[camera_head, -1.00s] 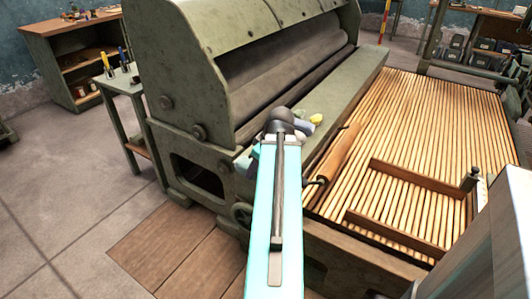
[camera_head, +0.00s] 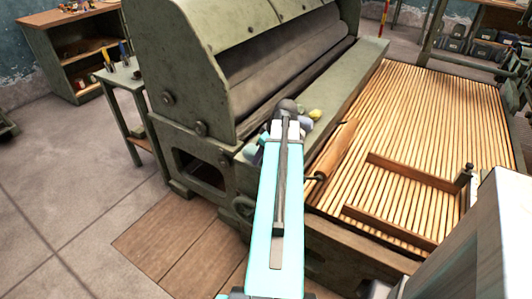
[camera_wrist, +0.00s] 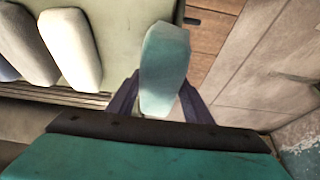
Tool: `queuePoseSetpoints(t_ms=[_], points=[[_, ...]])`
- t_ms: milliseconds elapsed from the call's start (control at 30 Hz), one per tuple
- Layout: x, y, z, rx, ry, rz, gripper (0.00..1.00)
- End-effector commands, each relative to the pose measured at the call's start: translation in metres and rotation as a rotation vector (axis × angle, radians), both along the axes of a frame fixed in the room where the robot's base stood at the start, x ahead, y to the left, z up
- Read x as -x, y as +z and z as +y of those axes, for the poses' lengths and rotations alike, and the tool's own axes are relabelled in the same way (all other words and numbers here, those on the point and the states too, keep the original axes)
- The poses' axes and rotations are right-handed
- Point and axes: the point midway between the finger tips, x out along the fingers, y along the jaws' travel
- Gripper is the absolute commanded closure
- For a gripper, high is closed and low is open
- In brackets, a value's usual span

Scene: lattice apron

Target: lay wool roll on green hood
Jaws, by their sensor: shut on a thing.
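My gripper (camera_wrist: 158,103) is shut on a pale teal wool roll (camera_wrist: 165,60), which stands out between the two dark fingers in the wrist view. In the head view my arm hides the fingers and most of what they hold. The green hood (camera_head: 185,50) is the large curved cover of the machine at upper left. My arm's end is low in front of the hood's near right end, by the ledge. I cannot tell whether the held roll touches anything.
Pale rolls (camera_wrist: 70,45) lie on a green surface in the wrist view. A yellow lump (camera_head: 315,114) lies on the green ledge (camera_head: 345,80). A wooden roller (camera_head: 335,150) and brown frame lie on the slatted apron (camera_head: 430,120). A small side table (camera_head: 122,78) stands at left.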

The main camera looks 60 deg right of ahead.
Motion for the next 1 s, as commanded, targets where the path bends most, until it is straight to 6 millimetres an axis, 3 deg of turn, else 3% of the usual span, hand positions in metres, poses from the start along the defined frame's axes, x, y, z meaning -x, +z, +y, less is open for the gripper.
queuePoseSetpoints(t_ms=[500,1000], points=[[-0.013,-0.005,-0.053,0.0,0.0,0.0,0.77],[-0.014,-0.006,-0.057,0.0,0.0,0.0,0.77]])
